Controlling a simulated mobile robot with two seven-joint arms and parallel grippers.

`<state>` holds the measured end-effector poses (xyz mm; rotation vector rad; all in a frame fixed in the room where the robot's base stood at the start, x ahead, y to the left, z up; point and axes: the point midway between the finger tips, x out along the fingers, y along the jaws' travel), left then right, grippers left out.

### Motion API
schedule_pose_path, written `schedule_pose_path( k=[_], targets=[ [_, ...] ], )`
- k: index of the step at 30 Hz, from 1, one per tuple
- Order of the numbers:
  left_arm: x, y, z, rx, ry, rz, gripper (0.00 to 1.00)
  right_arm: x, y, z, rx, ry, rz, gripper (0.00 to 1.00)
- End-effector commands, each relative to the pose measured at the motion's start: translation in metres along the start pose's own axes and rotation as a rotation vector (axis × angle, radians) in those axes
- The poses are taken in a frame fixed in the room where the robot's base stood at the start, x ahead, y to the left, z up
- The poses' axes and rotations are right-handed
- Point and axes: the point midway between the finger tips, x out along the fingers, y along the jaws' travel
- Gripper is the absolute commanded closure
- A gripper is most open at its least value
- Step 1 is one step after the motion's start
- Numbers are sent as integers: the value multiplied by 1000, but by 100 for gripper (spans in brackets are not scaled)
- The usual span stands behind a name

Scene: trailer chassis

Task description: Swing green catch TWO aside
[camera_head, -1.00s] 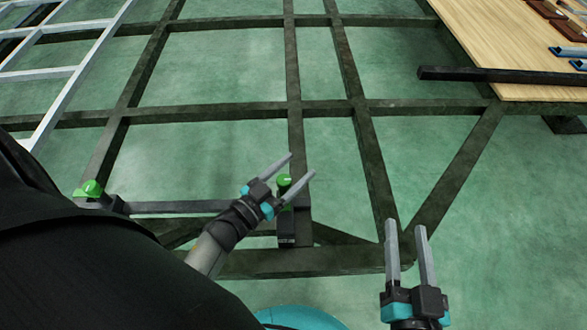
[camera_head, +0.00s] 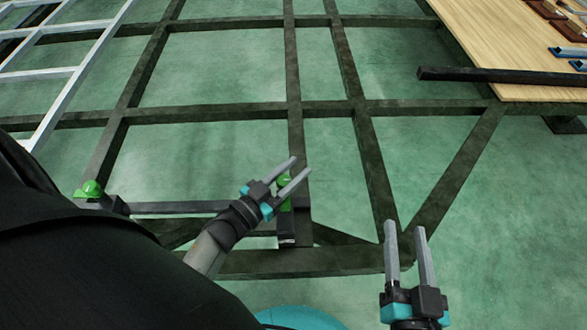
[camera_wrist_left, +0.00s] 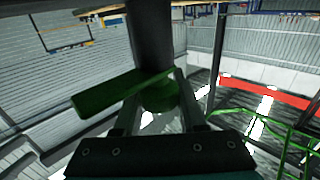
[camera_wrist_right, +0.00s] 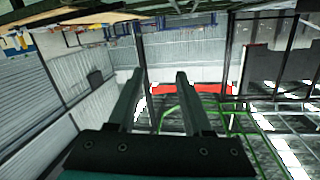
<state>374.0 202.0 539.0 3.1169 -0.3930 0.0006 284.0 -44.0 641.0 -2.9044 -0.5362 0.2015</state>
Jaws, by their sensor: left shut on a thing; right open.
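A green catch (camera_head: 285,181) sits on the dark chassis frame at lower centre, at the right end of a short dark crossbar. My left gripper (camera_head: 302,165) is shut on this catch, its fingers on both sides of the green knob and partly hiding it. In the left wrist view the catch's round knob (camera_wrist_left: 160,97) lies between the fingers, and its green arm (camera_wrist_left: 105,95) extends to the left. A second green catch (camera_head: 90,188) sits at the crossbar's left end. I cannot read a number on either. My right gripper (camera_head: 405,228) is open and empty, right of the frame's near corner.
The dark chassis beams (camera_head: 230,111) form a grid over the green floor. The crossbar (camera_head: 180,207) joins the catch positions. A wooden deck (camera_head: 500,45) with a dark bar (camera_head: 500,75) lies at upper right. A white ladder-like frame (camera_head: 60,110) stands at upper left.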

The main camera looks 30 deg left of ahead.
Motion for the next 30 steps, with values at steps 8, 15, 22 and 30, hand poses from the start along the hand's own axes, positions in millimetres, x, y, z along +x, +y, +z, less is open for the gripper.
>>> schedule_pose_path(
  k=[8, 15, 22, 30],
  targets=[
    [-1, 2, 0, 6, -6, 127, 100, 5, 11, 2, -30, -110, 24, 50],
    [-2, 7, 1, 8, -7, 330, 100, 5, 18, 9, -48, -203, 42, 50],
    [-5, 13, 2, 7, -7, 548, 100, 5, 12, 9, -33, -140, 27, 50],
    [-9, 18, 2, 7, -6, 802, 100, 1, 2, 2, -3, -7, 2, 50]
  ],
)
